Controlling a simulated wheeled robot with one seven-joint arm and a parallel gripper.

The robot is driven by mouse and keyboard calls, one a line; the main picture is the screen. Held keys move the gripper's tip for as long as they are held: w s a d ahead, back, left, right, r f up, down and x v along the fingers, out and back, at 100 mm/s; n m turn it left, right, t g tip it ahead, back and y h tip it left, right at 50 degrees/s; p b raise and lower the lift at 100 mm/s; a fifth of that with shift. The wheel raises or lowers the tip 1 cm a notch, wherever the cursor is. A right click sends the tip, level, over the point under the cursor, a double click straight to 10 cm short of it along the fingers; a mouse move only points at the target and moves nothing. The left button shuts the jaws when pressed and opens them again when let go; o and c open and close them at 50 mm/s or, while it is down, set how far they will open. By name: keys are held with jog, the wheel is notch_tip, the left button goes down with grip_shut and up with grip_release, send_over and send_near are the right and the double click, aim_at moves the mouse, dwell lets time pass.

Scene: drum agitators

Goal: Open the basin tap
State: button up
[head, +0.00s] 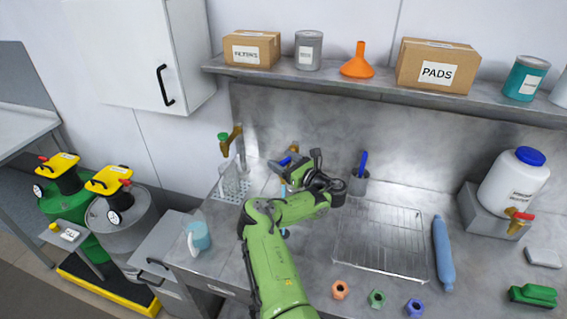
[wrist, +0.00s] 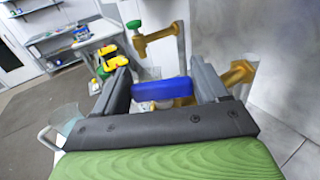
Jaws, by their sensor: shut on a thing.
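A brass wall tap (wrist: 238,73) with a blue lever handle (wrist: 160,89) is at the back of the steel counter. In the head view the blue lever (head: 286,161) shows just left of my gripper (head: 297,168). In the wrist view my gripper (wrist: 160,75) has one finger at each end of the blue lever, shut on it. The lever lies crosswise in the wrist picture. The basin below is mostly hidden by my arm in the head view.
A wire rack (head: 380,240) lies to the right. A shelf (head: 380,92) runs above.

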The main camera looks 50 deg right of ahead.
jog(key=n+y+b, duration=0.2)
jog(key=y, duration=0.1)
jog(key=n+y+b, duration=0.1)
jog(key=y+b, duration=0.1)
jog(key=shift+f+n+g, duration=0.25)
jog(key=shift+n+g, duration=0.05)
jog(key=n+g+y+b, duration=0.1)
jog(key=y+b, duration=0.2)
jog(key=shift+r+n, duration=0.1)
jog(key=shift+n, duration=0.2)
jog(key=shift+r+n+g+y+b, duration=0.2)
jog(key=shift+n+g+y+b, duration=0.15)
jog(key=shift+b, duration=0.3)
jog(key=o, duration=1)
